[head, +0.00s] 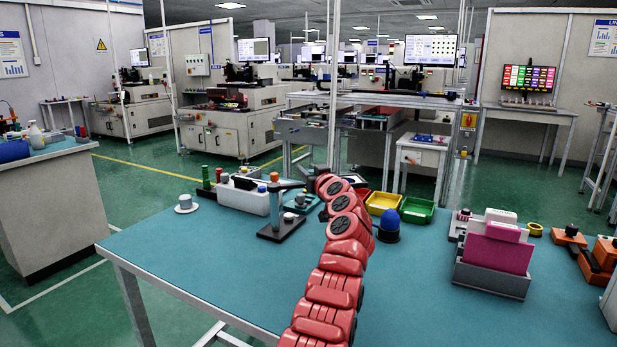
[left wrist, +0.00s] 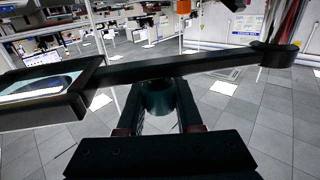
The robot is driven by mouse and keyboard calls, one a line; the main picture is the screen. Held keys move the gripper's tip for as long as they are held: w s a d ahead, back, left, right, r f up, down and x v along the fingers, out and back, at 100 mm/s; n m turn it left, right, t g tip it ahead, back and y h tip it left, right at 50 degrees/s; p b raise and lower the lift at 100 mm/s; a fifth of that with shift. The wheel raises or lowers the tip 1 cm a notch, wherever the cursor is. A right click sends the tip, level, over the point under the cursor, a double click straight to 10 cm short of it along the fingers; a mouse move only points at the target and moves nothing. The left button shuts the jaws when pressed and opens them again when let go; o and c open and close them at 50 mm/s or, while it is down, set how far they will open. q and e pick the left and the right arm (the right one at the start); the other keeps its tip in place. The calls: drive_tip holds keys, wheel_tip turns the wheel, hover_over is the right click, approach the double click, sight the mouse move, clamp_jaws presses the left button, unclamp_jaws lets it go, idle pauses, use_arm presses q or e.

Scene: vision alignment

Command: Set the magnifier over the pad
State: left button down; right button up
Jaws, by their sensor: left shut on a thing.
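A dark stand (head: 283,230) with an upright post and an orange cap (head: 274,177) stands near the table's far edge. A dark swing bar runs right from the post. The magnifier, a dark square frame with a clear pane, shows at the bar's left end in the left wrist view (left wrist: 45,87); the other end has a round collar (left wrist: 275,54). My left gripper (head: 320,184) is shut on the dark round knob (left wrist: 158,97) under the bar; my red arm partly hides it in the head view. A small grey round piece (head: 289,217) sits on the stand's base; I cannot tell whether it is the pad.
Beside the stand are a white holder (head: 245,198), a teal tray (head: 303,206) and a white cup-like piece (head: 186,203). Yellow (head: 382,203) and green (head: 416,211) bins and a blue dome (head: 387,219) stand right of my arm. The table's front left is clear.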

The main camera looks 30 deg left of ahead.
use_arm(q)
drive_tip(key=shift+r, duration=0.1)
idle(0.5)
drive_tip(key=c, duration=0.6)
unclamp_jaws()
drive_tip(key=shift+a, duration=0.15)
